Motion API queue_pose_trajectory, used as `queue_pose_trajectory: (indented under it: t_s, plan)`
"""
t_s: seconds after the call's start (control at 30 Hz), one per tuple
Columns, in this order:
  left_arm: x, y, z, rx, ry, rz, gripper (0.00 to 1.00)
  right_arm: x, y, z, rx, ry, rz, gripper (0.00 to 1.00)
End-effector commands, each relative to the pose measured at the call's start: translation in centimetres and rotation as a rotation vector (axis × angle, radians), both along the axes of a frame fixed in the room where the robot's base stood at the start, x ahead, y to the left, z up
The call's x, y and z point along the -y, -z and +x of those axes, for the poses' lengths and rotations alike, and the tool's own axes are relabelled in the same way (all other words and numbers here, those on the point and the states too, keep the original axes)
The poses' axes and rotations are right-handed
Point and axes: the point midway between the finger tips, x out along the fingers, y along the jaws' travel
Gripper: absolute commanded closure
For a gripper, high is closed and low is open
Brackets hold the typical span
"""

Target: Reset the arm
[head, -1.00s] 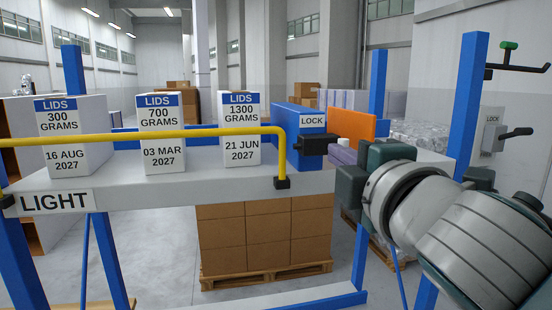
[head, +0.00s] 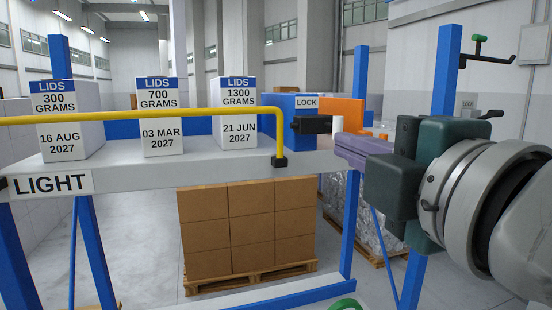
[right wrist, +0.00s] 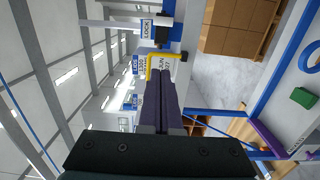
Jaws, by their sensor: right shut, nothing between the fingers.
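My right gripper (head: 342,147) comes in from the right in the head view. Its purple fingers are shut together and point left, with nothing between them. They look close to the black block (head: 311,124) of the blue lock box (head: 270,105), but I cannot tell if they touch. In the right wrist view the shut fingers (right wrist: 160,98) point up the picture toward the yellow rail (right wrist: 150,68) and the lid boxes. My left gripper is not in view.
White lid boxes (head: 162,115) marked 300, 700 and 1300 grams stand on the shelf behind the yellow rail (head: 190,114). An orange panel (head: 345,110) is behind my fingers. A blue post (head: 446,75) stands near my arm. Stacked cartons (head: 245,228) sit on a pallet below.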

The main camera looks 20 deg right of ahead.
Motion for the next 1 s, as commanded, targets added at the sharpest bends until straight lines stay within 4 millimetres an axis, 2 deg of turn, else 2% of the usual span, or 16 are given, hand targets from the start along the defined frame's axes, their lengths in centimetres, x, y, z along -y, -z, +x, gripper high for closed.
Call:
queue_pose_trajectory:
  t_s: [0.4,0.47,0.53,0.57,0.67,0.7,0.8,0.9,1.0]
  plan:
    - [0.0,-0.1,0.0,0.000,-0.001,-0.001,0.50,0.1,0.2,-0.3,-0.014,0.005,0.017,1.00]
    - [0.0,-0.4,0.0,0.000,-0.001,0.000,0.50,0.6,1.1,-0.7,-0.065,0.026,0.081,1.00]
    - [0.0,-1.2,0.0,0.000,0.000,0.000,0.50,1.6,3.4,-1.8,-0.183,0.082,0.228,1.00]
    - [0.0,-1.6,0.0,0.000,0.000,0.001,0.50,2.0,4.7,-2.6,-0.249,0.116,0.312,1.00]
    - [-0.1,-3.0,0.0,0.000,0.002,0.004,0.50,3.1,9.9,-6.7,-0.502,0.281,0.621,1.00]
    - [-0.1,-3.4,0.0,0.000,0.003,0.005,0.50,3.3,11.7,-8.8,-0.598,0.358,0.735,1.00]
    - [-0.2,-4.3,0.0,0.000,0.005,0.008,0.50,3.1,15.1,-14.1,-0.801,0.554,0.970,1.00]
    - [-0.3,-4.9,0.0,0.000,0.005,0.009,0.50,2.5,16.9,-18.6,-0.944,0.719,1.118,1.00]
    - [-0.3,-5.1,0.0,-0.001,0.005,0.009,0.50,2.2,17.6,-21.1,-1.018,0.820,1.194,1.00]
